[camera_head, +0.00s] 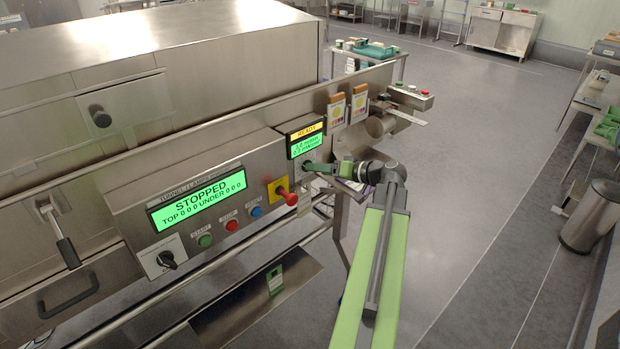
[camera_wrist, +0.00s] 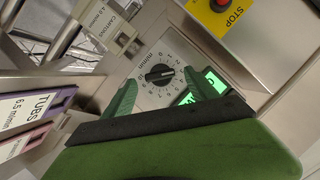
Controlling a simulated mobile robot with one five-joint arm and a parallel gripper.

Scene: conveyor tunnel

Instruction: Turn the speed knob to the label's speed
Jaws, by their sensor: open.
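In the wrist view the black speed knob (camera_wrist: 160,73) sits on a white dial with numbers and "m/min". Its bar lies nearly level; I cannot tell which end points. My gripper (camera_wrist: 160,80) is open, with one green finger on each side of the knob in the picture; contact is not clear. A card reading "TUBS 6.5 m/min" (camera_wrist: 30,108) is at the left, and a "CARTONS 4.0 m/min" label (camera_wrist: 112,22) is at the top. In the head view my gripper (camera_head: 312,168) is under the small green display (camera_head: 306,140), and it hides the speed knob.
The main display (camera_head: 198,198) reads STOPPED. A red knob on a yellow plate (camera_head: 283,193), several push buttons (camera_head: 231,226) and a black rotary switch (camera_head: 166,259) are on the panel to the left. Open floor lies at the right.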

